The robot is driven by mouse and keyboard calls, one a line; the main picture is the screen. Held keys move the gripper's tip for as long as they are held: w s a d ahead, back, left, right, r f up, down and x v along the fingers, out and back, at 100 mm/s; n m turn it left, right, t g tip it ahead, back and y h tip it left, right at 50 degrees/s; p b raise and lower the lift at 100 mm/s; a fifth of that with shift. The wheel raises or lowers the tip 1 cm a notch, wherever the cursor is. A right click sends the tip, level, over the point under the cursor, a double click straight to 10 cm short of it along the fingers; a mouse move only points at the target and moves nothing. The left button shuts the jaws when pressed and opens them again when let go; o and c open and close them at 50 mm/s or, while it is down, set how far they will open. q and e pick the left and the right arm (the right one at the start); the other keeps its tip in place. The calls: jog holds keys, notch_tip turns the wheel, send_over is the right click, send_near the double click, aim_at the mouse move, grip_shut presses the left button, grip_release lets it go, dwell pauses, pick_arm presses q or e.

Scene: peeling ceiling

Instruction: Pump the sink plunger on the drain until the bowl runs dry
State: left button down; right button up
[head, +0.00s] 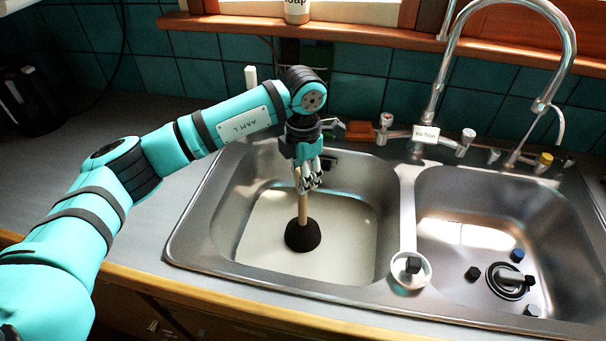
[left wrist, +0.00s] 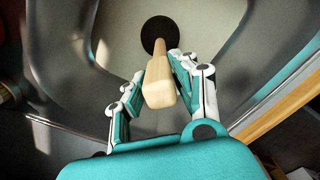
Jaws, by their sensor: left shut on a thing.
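The plunger has a pale wooden handle (head: 302,208) and a black rubber cup (head: 303,235). It stands nearly upright in the left sink bowl (head: 220,225), which holds pale, cloudy water (head: 350,245). The drain cannot be seen. My left gripper (head: 309,184) is shut on the upper handle, above the bowl. In the left wrist view the fingers (left wrist: 158,85) sit on both sides of the handle (left wrist: 158,90), with the dark cup (left wrist: 158,30) beyond. My right gripper is not in view.
The right bowl (head: 520,215) holds a drain fitting (head: 508,281) and several small dark blocks. A ring-shaped piece (head: 410,272) with a dark block lies on the divider. A tall chrome faucet (head: 548,95) rises behind. Bare counter (head: 150,230) lies left of the sink.

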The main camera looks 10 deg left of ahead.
pick_arm(q)
jog(key=shift+f, duration=0.4)
jog(key=shift+r, duration=0.15)
jog(key=shift+w+r, duration=0.15)
jog(key=shift+r, duration=0.45)
jog(key=shift+r+p, duration=0.3)
jog(key=shift+f, duration=0.2)
